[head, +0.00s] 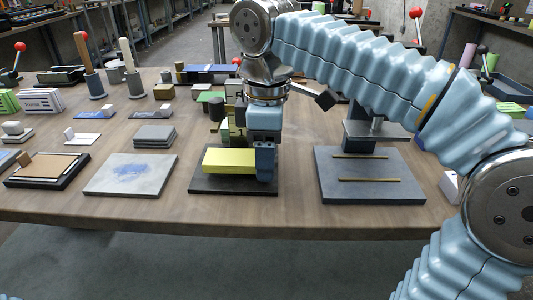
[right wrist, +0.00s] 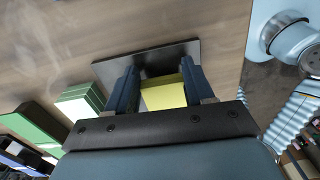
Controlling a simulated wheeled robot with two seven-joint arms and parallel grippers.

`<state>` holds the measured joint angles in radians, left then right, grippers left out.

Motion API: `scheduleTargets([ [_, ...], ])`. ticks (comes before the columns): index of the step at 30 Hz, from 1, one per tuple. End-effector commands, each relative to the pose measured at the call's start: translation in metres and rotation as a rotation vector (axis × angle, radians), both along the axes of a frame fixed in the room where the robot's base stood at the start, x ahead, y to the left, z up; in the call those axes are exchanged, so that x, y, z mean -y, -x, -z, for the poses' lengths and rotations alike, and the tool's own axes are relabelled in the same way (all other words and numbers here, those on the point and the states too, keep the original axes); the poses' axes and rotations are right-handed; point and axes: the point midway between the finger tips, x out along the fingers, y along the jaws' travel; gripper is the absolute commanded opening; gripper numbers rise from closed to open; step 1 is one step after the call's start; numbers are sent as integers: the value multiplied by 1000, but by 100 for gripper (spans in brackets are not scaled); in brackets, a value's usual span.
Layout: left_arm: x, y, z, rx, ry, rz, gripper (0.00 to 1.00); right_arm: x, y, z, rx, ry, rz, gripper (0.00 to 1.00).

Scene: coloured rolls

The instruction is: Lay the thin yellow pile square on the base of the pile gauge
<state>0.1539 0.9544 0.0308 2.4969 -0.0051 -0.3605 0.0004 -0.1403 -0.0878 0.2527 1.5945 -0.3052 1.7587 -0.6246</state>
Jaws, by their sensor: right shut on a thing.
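The yellow pile (head: 228,160) is a flat yellow block over a dark plate (head: 207,187) at the table's front middle. I cannot tell whether its underside touches the plate. My right gripper (head: 265,173) is shut on the pile at its right end. In the right wrist view the two blue fingers (right wrist: 160,75) stand either side of the yellow pile (right wrist: 163,96), with the dark plate (right wrist: 150,60) beyond. To the right stands a grey base (head: 370,192) with two brass strips and a post. I cannot tell for certain which is the pile gauge. My left gripper is out of view.
A pale slab with a blue smudge (head: 130,174) lies left of the dark plate. A grey stack (head: 153,135) and a tan board in a dark tray (head: 48,168) are further left. Bare wood separates the two bases.

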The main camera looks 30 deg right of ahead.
Motion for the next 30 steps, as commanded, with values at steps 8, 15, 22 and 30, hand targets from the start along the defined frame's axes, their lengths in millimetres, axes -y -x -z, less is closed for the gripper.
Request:
scheduleTargets([
  [8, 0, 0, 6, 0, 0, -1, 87, 0, 0, 9, 0, 0, 0, 22],
  [15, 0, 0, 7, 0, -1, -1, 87, 0, 0, 13, -6, 1, 0, 57],
  [22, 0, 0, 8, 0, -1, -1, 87, -1, 1, 15, -11, 1, -1, 78],
  [30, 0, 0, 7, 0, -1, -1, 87, -1, 1, 13, -14, -1, -1, 78],
])
